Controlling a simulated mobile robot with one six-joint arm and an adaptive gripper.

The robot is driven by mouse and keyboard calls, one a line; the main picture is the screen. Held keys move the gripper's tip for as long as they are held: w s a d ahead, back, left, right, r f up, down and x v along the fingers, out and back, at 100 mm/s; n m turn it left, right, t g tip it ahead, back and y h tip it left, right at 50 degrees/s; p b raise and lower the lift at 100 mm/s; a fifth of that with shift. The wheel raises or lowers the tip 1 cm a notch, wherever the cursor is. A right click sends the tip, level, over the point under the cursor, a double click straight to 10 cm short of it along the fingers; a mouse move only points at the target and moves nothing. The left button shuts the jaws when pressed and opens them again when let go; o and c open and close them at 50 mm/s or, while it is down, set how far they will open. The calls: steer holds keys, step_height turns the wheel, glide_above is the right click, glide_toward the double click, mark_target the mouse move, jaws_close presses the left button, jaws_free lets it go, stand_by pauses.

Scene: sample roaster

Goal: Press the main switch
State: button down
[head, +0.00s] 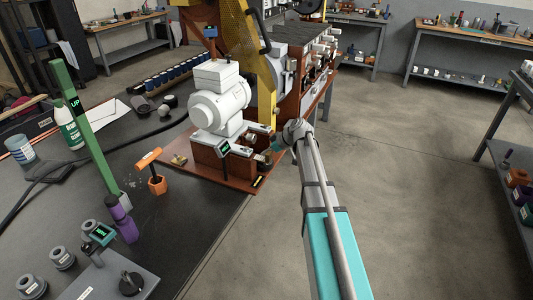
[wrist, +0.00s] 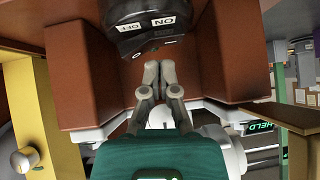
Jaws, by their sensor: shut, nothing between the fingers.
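The main switch (wrist: 136,14) shows in the wrist view as a dark rounded part at the top, with white ON and OFF labels, against a red-brown housing (wrist: 215,60). My gripper (wrist: 158,72) is shut and empty, its fingertips together just below the switch in the picture. I cannot tell whether the tips touch it. In the head view my arm reaches to the right side of the roaster, which has a white motor (head: 220,108) on a red-brown base. My fingertips and the switch cannot be made out there.
A yellow post (head: 264,90) stands close beside my wrist. The floor (head: 430,200) on the right is open.

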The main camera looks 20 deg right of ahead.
steer(key=shift+s+a+r+p, duration=0.1)
steer(key=shift+s+r+p, duration=0.05)
steer(key=shift+r+p, duration=0.7)
steer(key=shift+s+a+r+p, duration=0.1)
steer(key=shift+r+p, duration=0.6)
steer(key=shift+r, duration=0.2)
steer(key=s+a+p+v, duration=0.1)
steer(key=s+p+v, duration=0.1)
steer(key=p+v, duration=0.4)
steer(key=v, duration=0.3)
steer(key=shift+r+p, duration=0.25)
steer(key=shift+p, duration=0.15)
steer(key=shift+s, duration=0.15)
